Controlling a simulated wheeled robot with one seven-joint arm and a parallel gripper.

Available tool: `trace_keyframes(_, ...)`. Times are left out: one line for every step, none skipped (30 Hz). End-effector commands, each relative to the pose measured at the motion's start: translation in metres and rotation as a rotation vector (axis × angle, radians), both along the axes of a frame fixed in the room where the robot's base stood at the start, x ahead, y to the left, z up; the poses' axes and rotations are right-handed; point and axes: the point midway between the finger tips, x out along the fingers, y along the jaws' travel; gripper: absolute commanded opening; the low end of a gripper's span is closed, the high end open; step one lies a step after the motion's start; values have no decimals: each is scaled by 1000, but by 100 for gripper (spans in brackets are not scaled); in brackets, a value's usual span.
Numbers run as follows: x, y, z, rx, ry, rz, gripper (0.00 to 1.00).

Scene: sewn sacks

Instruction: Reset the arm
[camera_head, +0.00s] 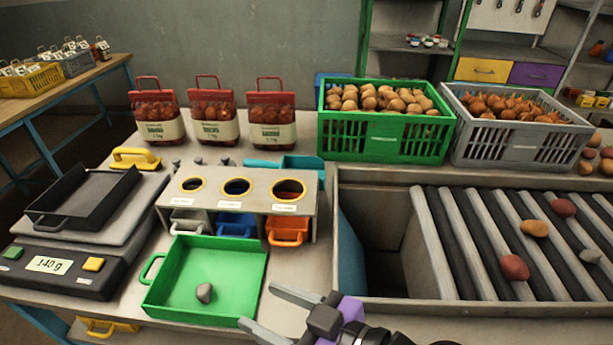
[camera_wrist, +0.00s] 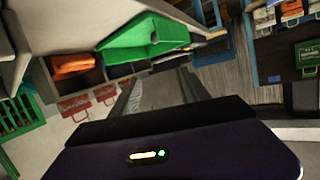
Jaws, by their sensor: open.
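My gripper (camera_head: 262,312) is at the bottom centre of the head view, in front of the table edge and right of the green tray. Its two grey fingers are spread apart with nothing between them. In the wrist view the fingers (camera_wrist: 160,92) also stand apart and empty. The green tray (camera_head: 256,290) holds one grey stone-like lump (camera_head: 204,293). The tray also shows in the wrist view (camera_wrist: 140,42), at an odd tilt.
A scale (camera_head: 70,265) reading 140 g stands at left with a black tray (camera_head: 75,200). A sorting box (camera_head: 250,205) with three holes stands behind the green tray. A roller conveyor (camera_head: 480,240) carries several potatoes at right. Red sacks (camera_head: 210,115), a green crate (camera_head: 370,150) and a grey crate (camera_head: 500,150) line the back.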

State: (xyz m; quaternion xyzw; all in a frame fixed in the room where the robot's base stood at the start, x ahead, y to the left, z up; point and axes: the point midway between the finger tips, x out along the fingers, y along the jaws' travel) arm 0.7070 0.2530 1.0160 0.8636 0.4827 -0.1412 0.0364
Motion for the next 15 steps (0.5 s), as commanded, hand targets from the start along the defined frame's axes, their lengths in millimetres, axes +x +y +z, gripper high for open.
trace_keyframes(5, -10, -4, 13, 4, -62, 54)
trace_keyframes(9, -17, -5, 24, 2, -105, 54)
trace_keyframes(13, -28, -8, 38, 1, -167, 54)
trace_keyframes(16, -38, -11, 48, -1, -217, 54)
trace_keyframes(17, -50, -14, 59, -6, -270, 54)
trace_keyframes(18, -67, -19, 73, -14, -343, 54)
trace_keyframes(18, -80, -22, 82, -22, -397, 54)
trace_keyframes(16, -93, -24, 91, -32, -446, 54)
trace_keyframes(11, -110, -27, 102, -47, -506, 54)
trace_keyframes(7, -122, -29, 109, -59, -547, 54)
trace_keyframes(2, -133, -31, 114, -73, -586, 54)
trace_keyframes(-6, -148, -32, 119, -90, -632, 54)
trace_keyframes(-12, -158, -33, 122, -104, -663, 54)
trace_keyframes(-20, -167, -33, 126, -117, -692, 54)
trace_keyframes(-30, -179, -34, 129, -135, -727, 54)
